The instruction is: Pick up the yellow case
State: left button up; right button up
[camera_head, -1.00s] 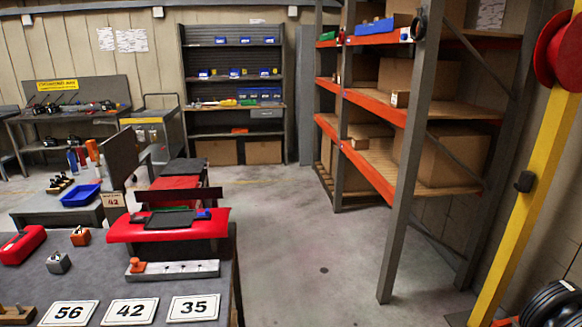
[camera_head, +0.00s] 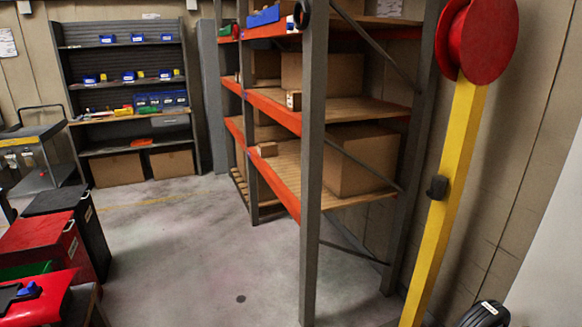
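I cannot make out a clear yellow case in the head view. A small yellow item (camera_head: 123,111) lies on the worktop of the dark shelf unit (camera_head: 62,65) at the back left, too small to identify. Neither of my grippers shows in the head view.
An orange-beamed rack (camera_head: 283,190) with cardboard boxes (camera_head: 358,160) stands at centre right. A yellow post (camera_head: 448,205) with a red reel (camera_head: 483,38) is at the right. Red (camera_head: 45,243) and black (camera_head: 72,212) cases stand at the left. The floor (camera_head: 180,255) between is clear.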

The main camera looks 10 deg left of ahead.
aim_at(122, 114)
jog(key=i+u, duration=0.45)
jog(key=i+l+u, duration=0.15)
jog(key=i+u, duration=0.3)
jog(key=i, duration=0.15)
jog(key=i+u, duration=0.15)
jog(key=i, duration=0.55)
jog(key=i+u, duration=0.15)
jog(key=i, duration=0.55)
jog(key=i+l+u, duration=0.15)
jog(key=i, duration=0.55)
jog(key=i+j, duration=0.1)
jog(key=i, duration=1.55)
jog(key=i+j, duration=0.1)
jog(key=i, duration=1.5)
jog(key=i+j, duration=0.15)
jog(key=i, duration=1.5)
jog(key=i+j+z, duration=0.15)
jog(key=i, duration=0.3)
jog(key=i+j+z, duration=0.1)
jog(key=i+j, duration=0.2)
jog(key=i, duration=0.15)
jog(key=i+j+z, duration=0.15)
jog(key=i, duration=0.3)
jog(key=j, duration=0.15)
